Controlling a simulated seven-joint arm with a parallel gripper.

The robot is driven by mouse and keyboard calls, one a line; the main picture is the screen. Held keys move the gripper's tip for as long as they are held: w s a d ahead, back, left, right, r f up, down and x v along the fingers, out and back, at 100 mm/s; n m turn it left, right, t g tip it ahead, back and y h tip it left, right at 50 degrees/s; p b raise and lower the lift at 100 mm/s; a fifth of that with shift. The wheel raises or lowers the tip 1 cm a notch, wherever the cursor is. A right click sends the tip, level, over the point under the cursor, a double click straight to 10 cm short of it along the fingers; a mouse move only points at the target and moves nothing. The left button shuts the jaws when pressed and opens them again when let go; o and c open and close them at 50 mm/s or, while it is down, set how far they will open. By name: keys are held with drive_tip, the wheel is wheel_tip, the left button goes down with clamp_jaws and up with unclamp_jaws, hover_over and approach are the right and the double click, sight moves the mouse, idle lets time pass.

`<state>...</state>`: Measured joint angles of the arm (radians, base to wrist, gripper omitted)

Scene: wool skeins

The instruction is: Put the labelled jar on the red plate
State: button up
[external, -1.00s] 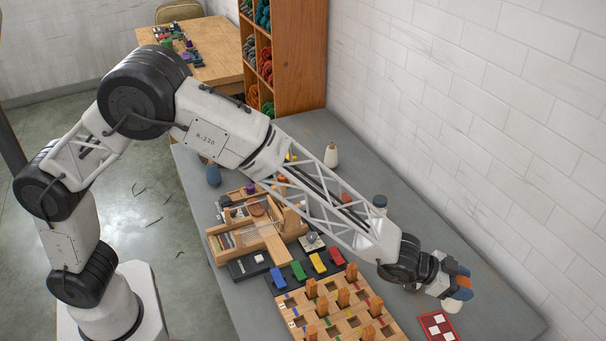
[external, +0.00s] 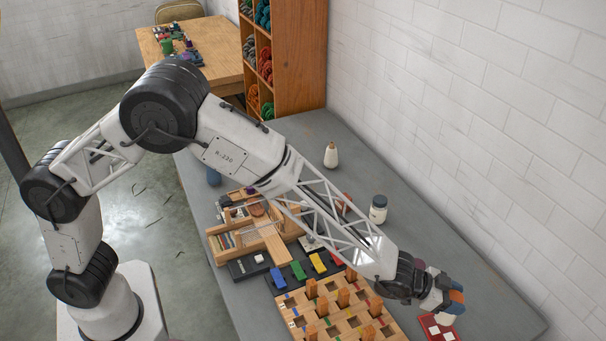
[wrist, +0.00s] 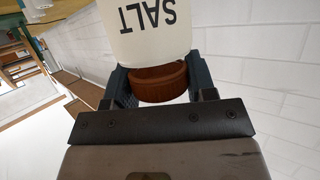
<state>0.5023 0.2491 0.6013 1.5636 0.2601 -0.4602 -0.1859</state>
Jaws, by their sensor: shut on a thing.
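My gripper (external: 452,300) is shut on the brown lid (wrist: 160,82) of a white jar (wrist: 150,40). In the wrist view the jar's label reads SALT, upside down. In the external view only a small white part of this jar (external: 443,319) shows below my gripper, over or at the red plate (external: 455,334). The red plate has white squares and lies at the table's right front. My gripper and the jar hide part of it. I cannot tell whether the jar touches the plate.
Another white jar with a dark lid (external: 378,210) stands towards the wall, and a white cone-shaped bottle (external: 331,155) stands farther back. A wooden pegboard (external: 335,310) lies left of my gripper. Coloured blocks (external: 318,262) and a wooden box (external: 240,235) lie beyond it. The right wall side is clear.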

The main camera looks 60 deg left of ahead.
drive_tip(key=shift+f, duration=0.75)
drive_tip(key=shift+f, duration=1.9)
drive_tip(key=shift+f, duration=0.1)
drive_tip(key=o, duration=1.3)
drive_tip(key=shift+v, duration=1.4)
drive_tip(key=shift+r, duration=3.65)
